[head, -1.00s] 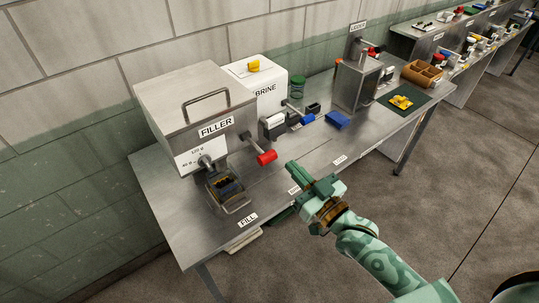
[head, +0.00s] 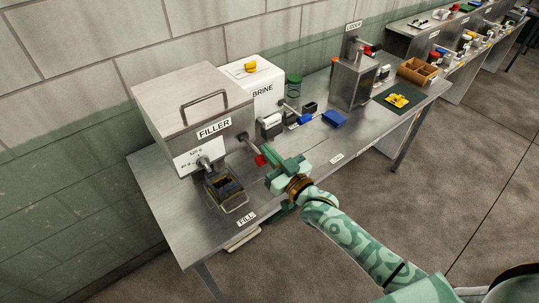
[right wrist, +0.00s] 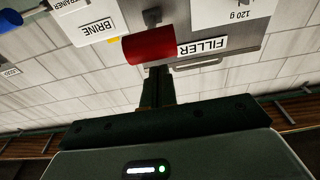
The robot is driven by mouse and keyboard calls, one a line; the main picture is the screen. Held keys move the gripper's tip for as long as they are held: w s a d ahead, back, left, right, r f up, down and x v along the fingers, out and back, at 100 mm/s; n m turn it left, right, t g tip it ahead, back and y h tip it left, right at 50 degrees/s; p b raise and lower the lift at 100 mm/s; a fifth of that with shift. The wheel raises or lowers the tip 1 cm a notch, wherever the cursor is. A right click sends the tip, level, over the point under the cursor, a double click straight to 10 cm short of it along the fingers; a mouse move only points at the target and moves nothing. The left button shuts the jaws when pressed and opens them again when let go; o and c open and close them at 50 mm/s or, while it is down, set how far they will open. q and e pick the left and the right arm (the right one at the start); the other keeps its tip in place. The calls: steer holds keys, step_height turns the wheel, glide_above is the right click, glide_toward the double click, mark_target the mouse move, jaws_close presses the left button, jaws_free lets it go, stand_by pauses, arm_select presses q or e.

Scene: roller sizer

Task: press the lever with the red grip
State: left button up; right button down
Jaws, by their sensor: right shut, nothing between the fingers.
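The metal box labelled FILLER (head: 200,112) stands at the left of the steel table. A lever with a red grip (head: 260,160) sticks out from its right side, and the grip is partly hidden by my right gripper. My right gripper (head: 269,153) is shut and empty, its fingertips right at the red grip; I cannot tell whether they touch. In the right wrist view, the red grip (right wrist: 150,47) lies just beyond the shut fingers (right wrist: 158,72), with the filler box (right wrist: 235,25) behind it. My left gripper is not in view.
A tray with dark contents (head: 225,188) sits under the filler's spout. A green mat (head: 412,103) lies beyond. The table's front strip is mostly clear.

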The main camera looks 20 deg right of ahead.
steer(key=shift+s+f, duration=0.1)
steer(key=shift+f, duration=0.35)
